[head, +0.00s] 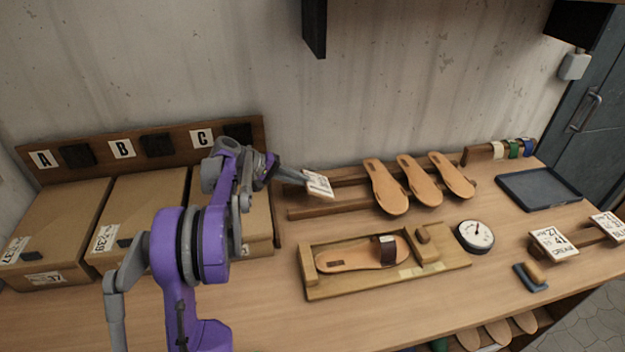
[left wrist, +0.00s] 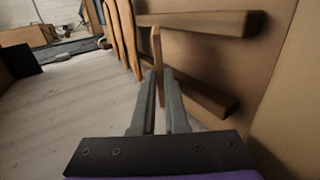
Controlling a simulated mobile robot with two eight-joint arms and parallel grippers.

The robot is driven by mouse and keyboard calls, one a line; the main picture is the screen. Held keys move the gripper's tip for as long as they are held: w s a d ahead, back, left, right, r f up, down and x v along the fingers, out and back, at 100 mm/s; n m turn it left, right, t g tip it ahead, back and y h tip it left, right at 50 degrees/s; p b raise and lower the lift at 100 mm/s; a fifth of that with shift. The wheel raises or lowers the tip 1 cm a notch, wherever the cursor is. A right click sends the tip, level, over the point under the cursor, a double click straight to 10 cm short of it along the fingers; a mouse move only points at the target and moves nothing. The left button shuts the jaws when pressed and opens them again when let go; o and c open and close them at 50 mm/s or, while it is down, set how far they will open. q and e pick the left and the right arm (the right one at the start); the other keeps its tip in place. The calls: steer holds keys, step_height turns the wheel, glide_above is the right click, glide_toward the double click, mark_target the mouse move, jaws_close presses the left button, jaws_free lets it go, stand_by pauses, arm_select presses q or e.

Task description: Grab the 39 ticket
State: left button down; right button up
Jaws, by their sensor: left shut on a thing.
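A small white-faced ticket (head: 319,185) is in my left gripper (head: 303,180), held in front of the wooden rack at the back of the bench. Its print is too small for me to read the number surely. In the left wrist view the ticket (left wrist: 156,55) shows edge-on as a thin wooden plate between the fingertips (left wrist: 160,85) of my left gripper, which is shut on it. The ticket seems clear of the rack bars in that view, though contact is hard to judge. My right gripper is not in view.
The wooden rack (head: 300,212) bears several sandal soles (head: 421,182). A wooden jig (head: 322,290) holds one sole in front. Cardboard boxes (head: 140,205) stand left, below signs A, B, C. A 41 ticket (head: 553,244), a dial gauge (head: 475,236) and a blue tray (head: 540,189) are right.

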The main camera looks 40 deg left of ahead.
arm_select(q)
steer(key=f+v, duration=0.1)
steer(key=v, duration=0.5)
steer(key=shift+s+a, duration=0.2)
steer(key=shift+s, duration=0.1)
